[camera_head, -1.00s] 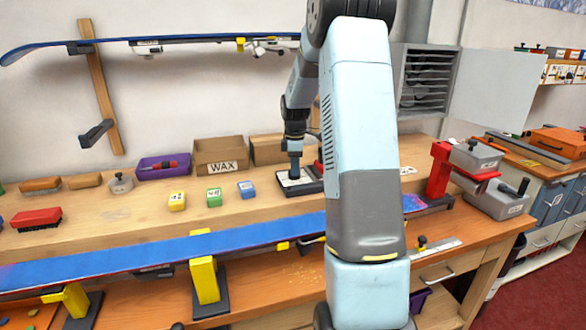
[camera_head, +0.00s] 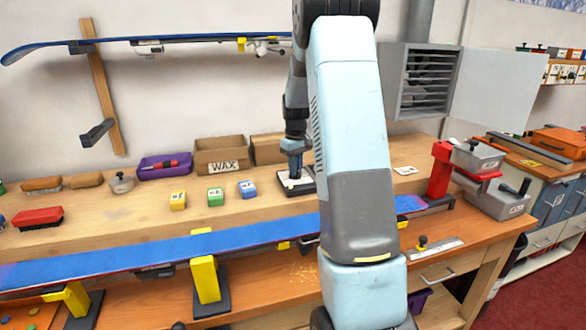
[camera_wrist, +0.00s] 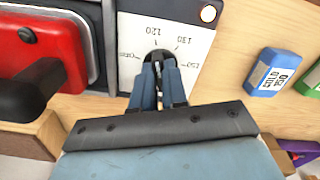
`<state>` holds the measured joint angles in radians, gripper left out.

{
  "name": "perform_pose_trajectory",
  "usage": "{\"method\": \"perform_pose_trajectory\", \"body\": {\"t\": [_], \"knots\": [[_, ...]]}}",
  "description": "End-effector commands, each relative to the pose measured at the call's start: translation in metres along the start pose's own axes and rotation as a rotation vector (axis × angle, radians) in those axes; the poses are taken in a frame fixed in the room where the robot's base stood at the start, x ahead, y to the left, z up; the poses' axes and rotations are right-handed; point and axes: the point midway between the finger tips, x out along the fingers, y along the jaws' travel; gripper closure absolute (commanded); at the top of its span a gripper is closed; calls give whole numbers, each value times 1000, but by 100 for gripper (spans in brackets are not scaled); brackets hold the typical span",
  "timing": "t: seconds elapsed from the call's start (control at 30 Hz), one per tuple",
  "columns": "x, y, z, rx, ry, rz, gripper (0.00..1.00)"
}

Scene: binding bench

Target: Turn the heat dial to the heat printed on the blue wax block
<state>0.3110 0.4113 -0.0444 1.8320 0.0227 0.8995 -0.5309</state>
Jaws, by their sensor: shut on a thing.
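The heat dial is a dark round knob (camera_wrist: 157,56) on a white plate (camera_wrist: 190,30), shown in the wrist view. Printed numbers around it include 120 and 130; the others are hard to read. My gripper (camera_wrist: 159,66) is shut on the dial, and its fingers cover much of the knob, so its pointer is not clear. In the head view my gripper (camera_head: 294,177) stands over the dial plate (camera_head: 299,187). The blue wax block (camera_head: 247,189) stands left of it. In the wrist view the blue block (camera_wrist: 276,73) shows a white label, upside down and too blurred to read surely.
A red iron with a dark handle (camera_wrist: 45,50) stands close beside the dial plate. A small round lamp (camera_wrist: 208,13) sits at the plate's corner. Green (camera_head: 215,197) and yellow (camera_head: 178,200) blocks stand further left. A blue ski (camera_head: 150,258) lies along the front.

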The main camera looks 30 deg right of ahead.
Motion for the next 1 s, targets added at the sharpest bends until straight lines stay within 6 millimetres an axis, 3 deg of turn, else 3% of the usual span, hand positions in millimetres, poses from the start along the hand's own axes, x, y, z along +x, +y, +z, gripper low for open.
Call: {"method": "perform_pose_trajectory", "body": {"t": [1.0], "knots": [[-2, -3, -5, 963, 10, 0, 100]]}}
